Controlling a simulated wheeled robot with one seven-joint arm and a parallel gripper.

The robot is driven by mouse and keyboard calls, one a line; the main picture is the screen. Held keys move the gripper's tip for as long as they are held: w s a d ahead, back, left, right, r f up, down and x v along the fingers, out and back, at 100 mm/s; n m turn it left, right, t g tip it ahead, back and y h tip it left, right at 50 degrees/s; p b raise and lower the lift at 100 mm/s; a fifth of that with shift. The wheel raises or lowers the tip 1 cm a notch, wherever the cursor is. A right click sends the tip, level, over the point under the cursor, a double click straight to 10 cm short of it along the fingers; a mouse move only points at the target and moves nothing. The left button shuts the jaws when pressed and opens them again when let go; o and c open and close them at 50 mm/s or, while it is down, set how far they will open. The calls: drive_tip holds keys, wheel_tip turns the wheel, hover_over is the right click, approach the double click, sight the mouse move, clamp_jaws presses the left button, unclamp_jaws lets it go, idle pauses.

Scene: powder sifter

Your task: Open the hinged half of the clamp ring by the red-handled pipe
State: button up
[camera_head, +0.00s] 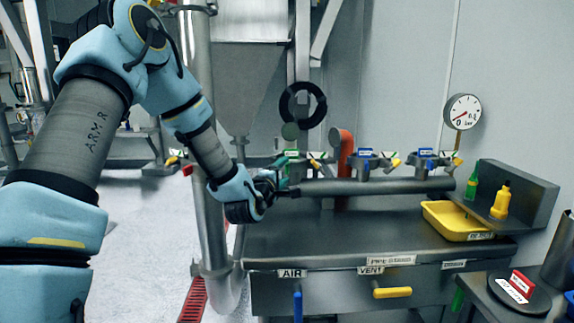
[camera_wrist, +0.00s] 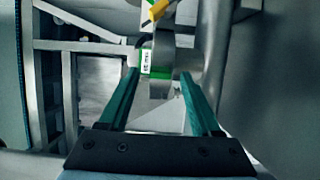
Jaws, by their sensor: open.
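In the head view, a red-orange pipe or handle (camera_head: 342,160) rises behind the steel bench. Just left of it is a small clamp ring (camera_head: 291,166) with a green label and a yellow-tipped handle. My gripper (camera_head: 282,187) is just below and in front of that ring. In the wrist view, my gripper (camera_wrist: 160,76) is open, with a green finger on each side. The metal ring (camera_wrist: 163,60), its green-and-white label (camera_wrist: 147,62) and yellow handle (camera_wrist: 157,11) show between and beyond the fingertips. Contact and the hinge cannot be made out.
Two blue-labelled clamps (camera_head: 365,161) (camera_head: 426,160) sit farther right above a horizontal pipe (camera_head: 375,187).

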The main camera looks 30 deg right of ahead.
sight(287, 164)
drive_tip(key=shift+p+x, duration=0.35)
drive_tip(key=shift+x, duration=1.3)
drive_tip(key=shift+r, duration=0.1)
clamp_jaws()
drive_tip(key=shift+r, duration=0.1)
